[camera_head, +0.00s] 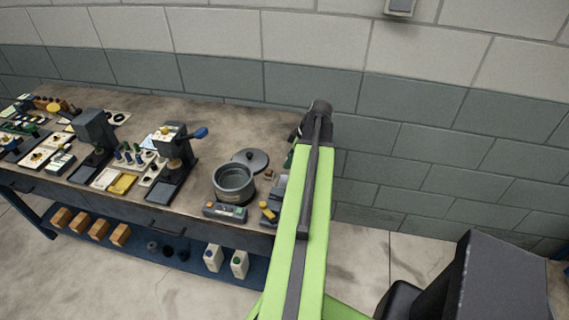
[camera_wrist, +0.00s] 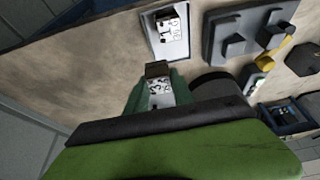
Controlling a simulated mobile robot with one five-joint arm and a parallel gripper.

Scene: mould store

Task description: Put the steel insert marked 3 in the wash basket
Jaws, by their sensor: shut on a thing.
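The steel insert (camera_wrist: 160,88) is a small pale block with dark marks that seem to include a 3, in the middle of the wrist view. My gripper (camera_wrist: 157,77) is shut on it; the jaws are mostly hidden by my own wrist. A teal thing (camera_wrist: 137,102) lies around or behind the insert; I cannot tell whether they touch. In the head view my arm hides the gripper and the insert at the right end of the bench. I cannot make out the wash basket for certain.
Another block marked 1 (camera_wrist: 168,29) sits on a pale plate, beside a grey fixture (camera_wrist: 245,35) with a yellow-tipped handle. On the bench (camera_head: 250,130) stand a dark pot (camera_head: 233,182), its lid (camera_head: 251,159) and presses further left. A block wall (camera_head: 410,120) rises behind.

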